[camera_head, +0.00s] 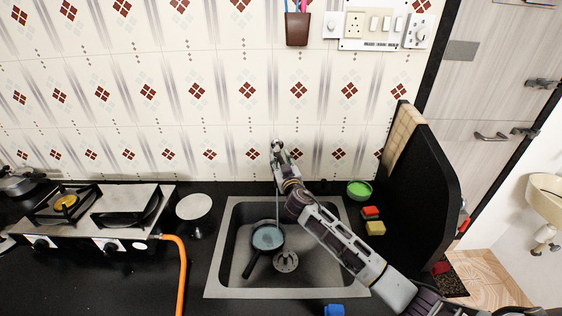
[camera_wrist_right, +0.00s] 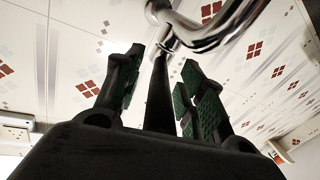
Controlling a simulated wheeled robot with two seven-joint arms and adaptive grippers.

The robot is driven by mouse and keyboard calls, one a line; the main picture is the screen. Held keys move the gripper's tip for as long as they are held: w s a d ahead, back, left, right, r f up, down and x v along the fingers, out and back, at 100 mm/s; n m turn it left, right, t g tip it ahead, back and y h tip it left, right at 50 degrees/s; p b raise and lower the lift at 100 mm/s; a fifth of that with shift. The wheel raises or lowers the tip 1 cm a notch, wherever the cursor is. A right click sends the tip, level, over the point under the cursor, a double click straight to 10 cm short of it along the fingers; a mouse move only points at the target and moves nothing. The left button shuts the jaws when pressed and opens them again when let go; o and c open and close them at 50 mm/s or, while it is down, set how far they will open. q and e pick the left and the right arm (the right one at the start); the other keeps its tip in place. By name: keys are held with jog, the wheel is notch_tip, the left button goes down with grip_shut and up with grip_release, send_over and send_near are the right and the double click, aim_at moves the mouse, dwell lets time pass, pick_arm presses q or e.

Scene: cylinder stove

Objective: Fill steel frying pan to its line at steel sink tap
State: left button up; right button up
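The steel frying pan (camera_head: 267,238) sits in the steel sink (camera_head: 232,277), its dark handle pointing toward the front left. Bluish water shows inside the pan; its fill line cannot be made out. A thin vertical streak, seemingly water, runs from the tap area down to the pan. My right gripper (camera_head: 280,158) is at the tap, at the back of the sink, and hides most of it. In the right wrist view, the tap's curved chrome pipe (camera_wrist_right: 205,38) passes just beyond the green-padded fingers (camera_wrist_right: 163,88), which stand apart. My left gripper is out of view.
A two-burner stove (camera_head: 75,222) with an orange hose (camera_head: 182,265) stands left. A white-topped round item (camera_head: 194,207) is between stove and sink. A green bowl (camera_head: 359,190), sponges (camera_head: 371,212) and a black partition (camera_head: 425,175) are at right. A blue item (camera_head: 334,310) lies in front.

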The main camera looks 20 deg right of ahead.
grip_shut()
dwell(0.3)
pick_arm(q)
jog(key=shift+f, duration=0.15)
pick_arm(e)
jog(key=shift+w+a+m+h+b, duration=0.1)
jog(key=shift+a+m+h+b, duration=0.25)
jog(key=shift+h+b, duration=0.5)
jog(key=shift+a+m+h+b, duration=0.15)
jog(key=shift+m+h+b, duration=0.35)
jog(key=shift+b, duration=0.5)
jog(key=shift+a+h+b, duration=0.1)
jog(key=shift+h+b, duration=0.15)
jog(key=shift+b, duration=0.15)
jog(key=shift+a+m+g+h+b, duration=0.2)
jog(key=shift+m+g+h+b, duration=0.1)
jog(key=shift+m+h+b, duration=0.25)
jog(key=shift+b, duration=0.4)
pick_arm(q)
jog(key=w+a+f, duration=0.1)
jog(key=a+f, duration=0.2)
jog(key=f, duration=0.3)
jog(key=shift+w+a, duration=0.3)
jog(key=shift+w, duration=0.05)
